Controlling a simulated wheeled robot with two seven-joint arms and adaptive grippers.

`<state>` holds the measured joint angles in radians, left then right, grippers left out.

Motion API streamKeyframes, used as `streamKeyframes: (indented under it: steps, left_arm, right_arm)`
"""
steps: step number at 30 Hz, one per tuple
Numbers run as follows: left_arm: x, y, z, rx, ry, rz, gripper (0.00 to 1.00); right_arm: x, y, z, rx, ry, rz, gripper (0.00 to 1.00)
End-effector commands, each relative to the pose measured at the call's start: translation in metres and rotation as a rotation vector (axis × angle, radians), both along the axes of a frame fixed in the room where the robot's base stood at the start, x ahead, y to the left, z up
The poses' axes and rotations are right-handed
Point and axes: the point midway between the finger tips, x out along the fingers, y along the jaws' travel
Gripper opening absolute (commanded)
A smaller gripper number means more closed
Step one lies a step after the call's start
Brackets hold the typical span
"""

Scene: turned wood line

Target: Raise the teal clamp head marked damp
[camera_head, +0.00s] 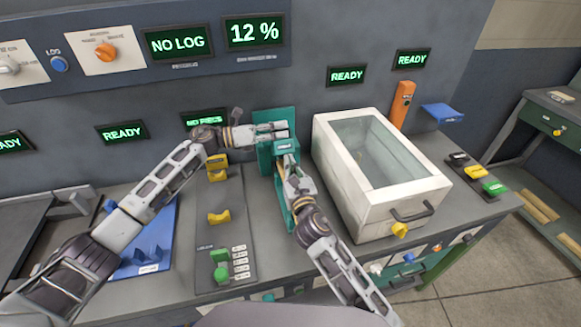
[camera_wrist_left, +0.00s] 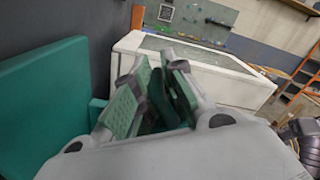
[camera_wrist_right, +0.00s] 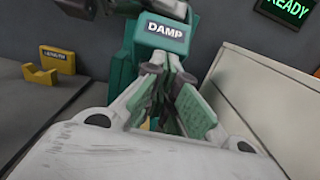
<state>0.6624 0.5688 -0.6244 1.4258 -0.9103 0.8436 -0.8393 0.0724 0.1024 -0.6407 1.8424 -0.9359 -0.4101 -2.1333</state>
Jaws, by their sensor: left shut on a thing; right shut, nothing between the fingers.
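The teal clamp (camera_head: 270,114) stands upright against the back wall, left of the white box. Its head, labelled DAMP (camera_wrist_right: 150,42), shows in the right wrist view. My left gripper (camera_head: 283,130) reaches in from the left, just above the head, and is shut on a dark green part (camera_wrist_left: 160,98) of the clamp. A flat teal plate (camera_wrist_left: 45,110) stands beside it in the left wrist view. My right gripper (camera_head: 285,166) is shut and empty just below the head; its fingers (camera_wrist_right: 174,90) overlap the clamp's front in the picture. Whether they touch it I cannot tell.
The white glass-topped box (camera_head: 340,165) is close on the right. A grey panel with yellow brackets (camera_head: 219,217) and a green block lies left. A blue tray (camera_head: 150,240) lies under my left arm. Displays read NO LOG (camera_head: 178,42) and 12 % (camera_head: 254,32).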

Motion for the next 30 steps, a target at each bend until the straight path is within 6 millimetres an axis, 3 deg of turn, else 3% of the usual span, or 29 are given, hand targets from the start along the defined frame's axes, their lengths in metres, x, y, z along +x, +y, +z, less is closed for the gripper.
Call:
streamKeyframes:
  steps: [17, 18, 22, 30]
  left_arm:
    - [-0.003, -0.001, -0.005, 0.008, 0.001, -0.007, 0.00]
    - [-0.003, -0.001, -0.005, 0.008, 0.002, -0.008, 0.18]
    - [-0.004, -0.002, -0.007, 0.007, 0.004, -0.010, 0.34]
    - [-0.004, -0.003, -0.007, 0.007, 0.005, -0.011, 0.34]
  right_arm:
    - [0.008, 0.000, 0.017, 0.004, -0.011, -0.004, 0.00]
    - [0.008, 0.000, 0.017, 0.004, -0.012, -0.005, 0.00]
    - [0.008, -0.001, 0.017, 0.004, -0.012, -0.005, 0.00]
    - [0.008, 0.000, 0.018, 0.004, -0.014, -0.003, 0.00]
